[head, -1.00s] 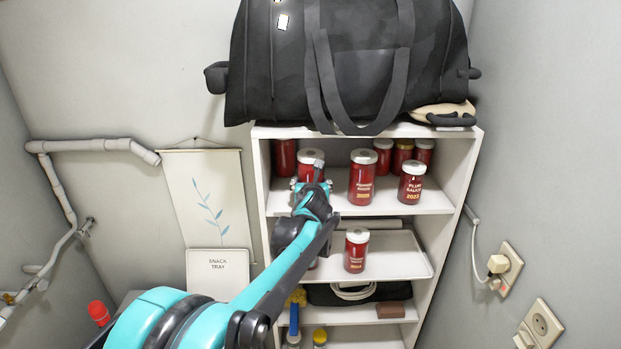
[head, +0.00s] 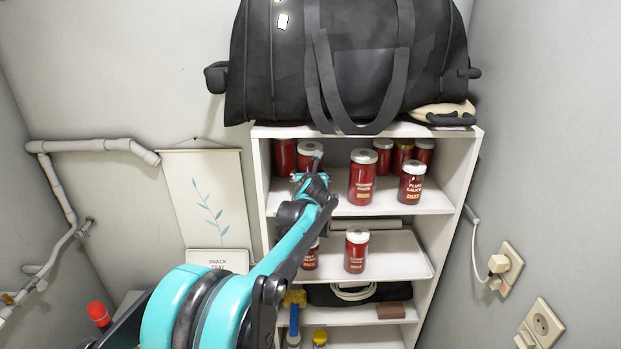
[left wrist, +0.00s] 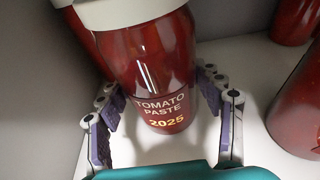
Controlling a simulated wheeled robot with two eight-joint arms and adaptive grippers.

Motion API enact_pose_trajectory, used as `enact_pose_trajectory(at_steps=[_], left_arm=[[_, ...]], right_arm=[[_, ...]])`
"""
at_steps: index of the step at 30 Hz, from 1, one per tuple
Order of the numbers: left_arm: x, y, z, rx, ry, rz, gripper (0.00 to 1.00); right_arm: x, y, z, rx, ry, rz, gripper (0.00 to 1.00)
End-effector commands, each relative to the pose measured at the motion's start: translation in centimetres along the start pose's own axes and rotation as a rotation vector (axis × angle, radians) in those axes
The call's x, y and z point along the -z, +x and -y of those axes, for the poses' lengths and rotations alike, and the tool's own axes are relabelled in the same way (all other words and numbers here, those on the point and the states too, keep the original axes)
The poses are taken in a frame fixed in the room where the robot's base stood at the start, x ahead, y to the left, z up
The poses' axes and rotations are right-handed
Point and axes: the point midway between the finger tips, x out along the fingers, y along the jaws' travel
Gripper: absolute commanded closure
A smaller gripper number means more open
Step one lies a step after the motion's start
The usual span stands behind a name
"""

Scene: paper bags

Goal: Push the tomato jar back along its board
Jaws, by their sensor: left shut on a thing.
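The tomato paste jar (head: 309,148), red with a pale lid, stands upright on the upper board (head: 405,203) at its left end. In the head view my arm covers much of it. In the left wrist view the jar (left wrist: 152,75) shows its label, "Tomato Paste 2025", facing me. My left gripper (head: 311,178) is at the front of the jar. In the left wrist view its fingers (left wrist: 165,125) reach along both sides of the jar and are shut on it. My right gripper is not in view.
A red jar (head: 284,157) stands behind to the left. A larger jar (head: 362,178) stands close on the right, with the plum sauce jar (head: 412,182) and several others beyond. A black bag (head: 345,65) covers the shelf top. Jars stand on a tray (head: 405,262) below.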

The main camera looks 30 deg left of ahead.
Motion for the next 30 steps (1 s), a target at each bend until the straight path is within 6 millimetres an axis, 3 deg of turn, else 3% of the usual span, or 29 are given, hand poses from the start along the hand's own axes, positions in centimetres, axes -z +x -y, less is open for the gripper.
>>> enact_pose_trajectory(at_steps=[30], left_arm=[[-1.6,5.0,0.0,0.001,0.001,0.001,0.59]], right_arm=[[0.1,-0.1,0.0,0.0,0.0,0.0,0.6]])
